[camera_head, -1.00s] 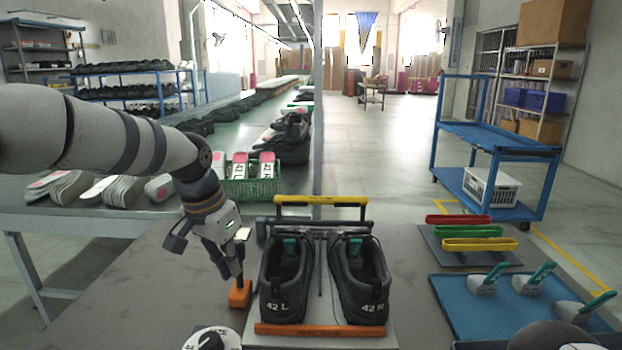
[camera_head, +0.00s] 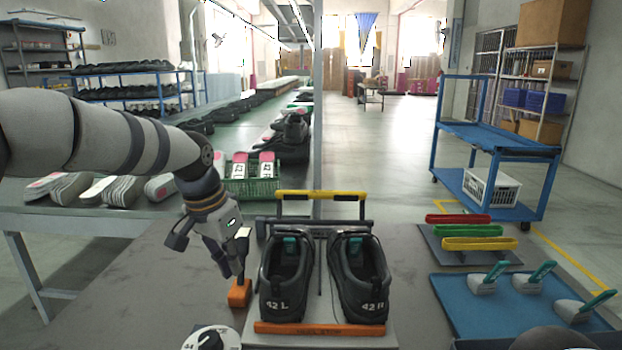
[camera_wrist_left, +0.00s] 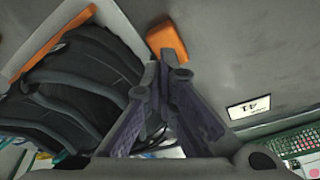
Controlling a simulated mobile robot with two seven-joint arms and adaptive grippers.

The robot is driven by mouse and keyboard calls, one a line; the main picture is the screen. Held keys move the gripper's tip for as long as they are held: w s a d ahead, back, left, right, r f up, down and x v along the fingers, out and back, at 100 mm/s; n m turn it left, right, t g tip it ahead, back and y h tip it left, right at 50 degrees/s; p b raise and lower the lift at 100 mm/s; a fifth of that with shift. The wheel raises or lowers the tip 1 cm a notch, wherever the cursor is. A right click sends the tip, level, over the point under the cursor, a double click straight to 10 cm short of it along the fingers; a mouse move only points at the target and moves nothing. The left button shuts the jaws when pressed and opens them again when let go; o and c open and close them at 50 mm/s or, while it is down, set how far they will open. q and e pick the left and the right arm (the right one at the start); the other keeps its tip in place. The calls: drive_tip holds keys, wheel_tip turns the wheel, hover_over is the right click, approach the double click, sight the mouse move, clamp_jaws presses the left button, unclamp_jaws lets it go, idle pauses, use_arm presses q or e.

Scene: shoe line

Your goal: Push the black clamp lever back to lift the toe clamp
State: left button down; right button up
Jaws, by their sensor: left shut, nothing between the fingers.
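The shoe fixture (camera_head: 370,335) holds a pair of black shoes, marked 42 L (camera_head: 284,290) and 42 R (camera_head: 362,290). A dark bar (camera_head: 268,223) with a yellow-topped handle (camera_head: 320,195) stands at the toe end. A thin dark upright (camera_head: 320,268) shows between the shoes; I cannot tell which dark part is the clamp lever. My left gripper (camera_head: 236,277) points down left of the fixture. It is shut and empty, its tips close to an orange block (camera_head: 239,293). In the left wrist view the fingertips (camera_wrist_left: 165,66) are just beside that block (camera_wrist_left: 168,40); contact is unclear.
A card marked 41 (camera_wrist_left: 248,107) lies on the table. A green crate (camera_head: 250,188) stands behind my left gripper. A round dial-like thing (camera_head: 212,338) is at the near edge. Red, green and yellow bars (camera_head: 478,231) and a blue tray (camera_head: 470,305) lie to the right.

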use_arm(q)
drive_tip(key=shift+s+a+r+p, duration=0.1)
drive_tip(key=shift+s+r+p, duration=0.15)
drive_tip(key=shift+p, duration=0.1)
drive_tip(key=w+d+p+v, duration=0.1)
drive_tip(key=v, duration=0.7)
drive_tip(key=shift+w+r, duration=0.3)
drive_tip(key=shift+r, duration=0.15)
use_arm(e)
drive_tip(key=shift+t, duration=0.5)
drive_tip(key=w+r, duration=0.2)
drive_tip(key=w, duration=0.1)
drive_tip(key=shift+r, duration=0.4)
drive_tip(key=shift+s, duration=0.15)
